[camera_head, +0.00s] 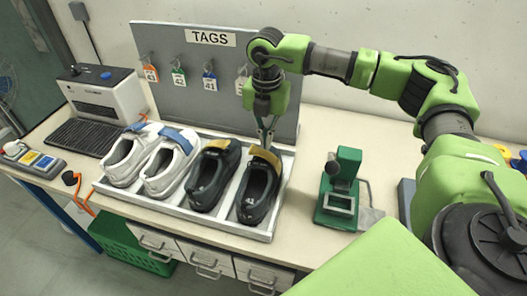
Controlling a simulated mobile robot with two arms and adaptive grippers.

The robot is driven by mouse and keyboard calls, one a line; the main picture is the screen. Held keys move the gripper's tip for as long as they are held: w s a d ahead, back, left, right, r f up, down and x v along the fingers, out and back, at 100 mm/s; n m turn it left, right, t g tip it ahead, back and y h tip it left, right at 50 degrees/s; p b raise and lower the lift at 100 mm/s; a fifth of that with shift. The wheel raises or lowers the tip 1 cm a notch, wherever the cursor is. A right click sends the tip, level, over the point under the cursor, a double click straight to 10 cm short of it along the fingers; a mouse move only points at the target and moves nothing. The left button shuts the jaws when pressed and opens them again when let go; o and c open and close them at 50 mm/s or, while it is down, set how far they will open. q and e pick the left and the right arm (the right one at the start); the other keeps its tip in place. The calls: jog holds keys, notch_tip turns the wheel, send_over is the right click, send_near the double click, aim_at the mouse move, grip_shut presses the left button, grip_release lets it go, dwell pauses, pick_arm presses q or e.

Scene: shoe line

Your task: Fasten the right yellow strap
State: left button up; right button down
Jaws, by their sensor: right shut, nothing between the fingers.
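The black shoe on the far right of the tray (258,190) carries a yellow strap (265,156) across its top. The second black shoe (212,178), just left of it, has its own yellow strap (217,144). My right gripper (265,143) points down at the right yellow strap, with its fingertips at or just above the strap's upper edge. Its fingers are shut with nothing between them. Whether the fingertips touch the strap, and whether the strap lies fully down, I cannot tell. My left gripper is not in view.
Two white shoes with blue straps (171,160) stand left in the light tray (187,213). A grey board with hanging tags (209,81) stands close behind. A green device (340,188) stands right of the tray. A printer-like machine (104,92) is at left.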

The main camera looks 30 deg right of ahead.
aim_at(266, 153)
jog(key=shift+f, duration=0.1)
jog(key=shift+f+b, duration=0.6)
jog(key=shift+f, duration=0.1)
jog(key=shift+f+b, duration=0.8)
jog(key=shift+f, duration=0.3)
jog(key=shift+r, duration=0.1)
notch_tip(266, 153, up, 9)
jog(key=p, duration=0.6)
